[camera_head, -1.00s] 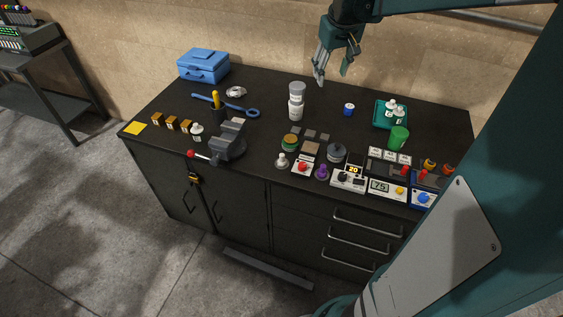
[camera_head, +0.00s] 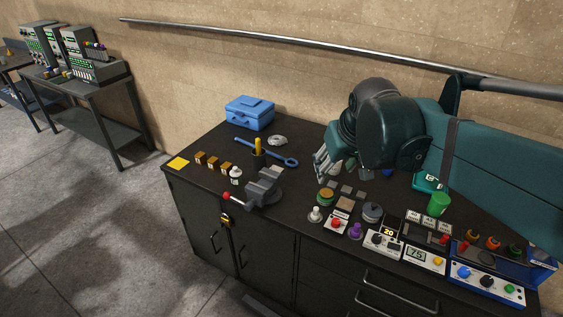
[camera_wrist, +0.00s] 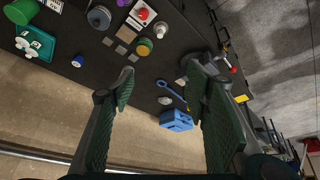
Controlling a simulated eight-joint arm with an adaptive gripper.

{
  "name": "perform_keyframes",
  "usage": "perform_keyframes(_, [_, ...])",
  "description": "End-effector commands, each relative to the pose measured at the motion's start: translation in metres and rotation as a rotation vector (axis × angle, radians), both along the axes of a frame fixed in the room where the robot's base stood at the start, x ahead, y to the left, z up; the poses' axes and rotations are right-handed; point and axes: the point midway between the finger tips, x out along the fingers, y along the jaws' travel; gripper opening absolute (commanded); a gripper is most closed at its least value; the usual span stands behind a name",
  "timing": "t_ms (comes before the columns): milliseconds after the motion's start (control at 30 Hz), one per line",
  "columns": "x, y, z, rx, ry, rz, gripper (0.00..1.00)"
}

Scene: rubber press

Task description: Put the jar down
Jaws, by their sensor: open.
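The jar does not show clearly in either view now. In the earlier head view a white jar with a grey lid stood upright at the back middle of the bench; my arm and gripper now cover that area. My gripper (camera_head: 334,170) is low over the back middle of the bench, its wrist hiding what is behind it. In the wrist view my gripper (camera_wrist: 161,70) has its two green-padded fingers wide apart, with nothing held between them. The left finger could hide the jar; I cannot tell.
The dark bench (camera_head: 215,158) holds a blue toolbox (camera_head: 250,113), blue wrench (camera_head: 268,152), vise (camera_head: 265,187), grey pot (camera_head: 372,211) and green cup (camera_head: 439,203). A teal tray (camera_wrist: 35,42) and blue cap (camera_wrist: 78,61) show in the wrist view. Control boxes line the front right.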

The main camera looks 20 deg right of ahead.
Motion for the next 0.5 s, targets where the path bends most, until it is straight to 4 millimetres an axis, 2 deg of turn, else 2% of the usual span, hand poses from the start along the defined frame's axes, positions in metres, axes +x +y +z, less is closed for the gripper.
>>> perform_keyframes(100, [-0.02, 0.02, -0.007, 0.007, -0.024, 0.014, 0.47])
perform_keyframes(500, [-0.082, 0.072, -0.038, 0.037, -0.1, 0.05, 0.47])
